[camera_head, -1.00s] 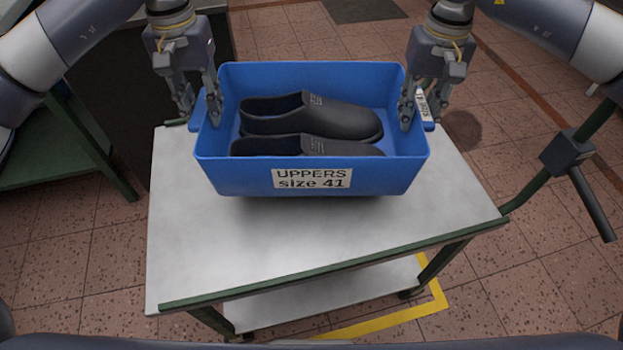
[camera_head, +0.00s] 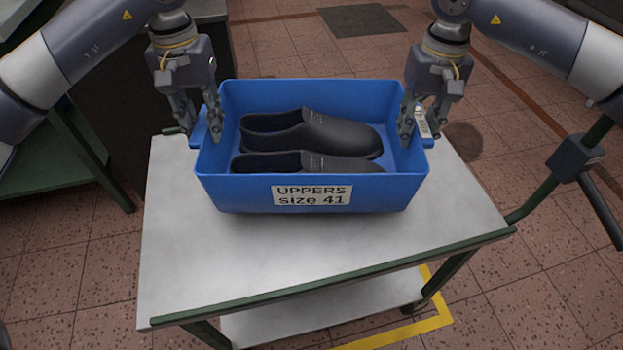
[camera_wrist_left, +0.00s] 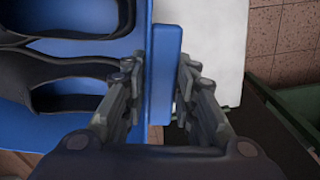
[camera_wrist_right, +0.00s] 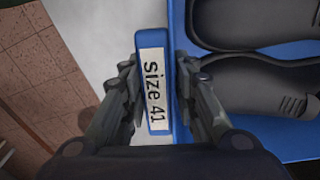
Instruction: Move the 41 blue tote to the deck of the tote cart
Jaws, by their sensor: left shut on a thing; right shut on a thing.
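The blue tote (camera_head: 240,190), labelled "UPPERS size 41", is over the light grey deck of the tote cart (camera_head: 200,270). It is level, with black shoe uppers (camera_head: 310,135) inside. Whether its base touches the deck or hangs just above it, I cannot tell. My left gripper (camera_head: 203,135) is shut on the tote's left handle, which shows between the fingers in the left wrist view (camera_wrist_left: 163,85). My right gripper (camera_head: 417,132) is shut on the right handle, whose "size 41" label shows in the right wrist view (camera_wrist_right: 154,85).
The cart has green edge rails (camera_head: 330,278) and a lower shelf (camera_head: 320,310). Bare deck lies in front of the tote. A green-framed table (camera_head: 60,170) stands at the left. Yellow floor tape (camera_head: 405,330) runs below the cart on the tiled floor.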

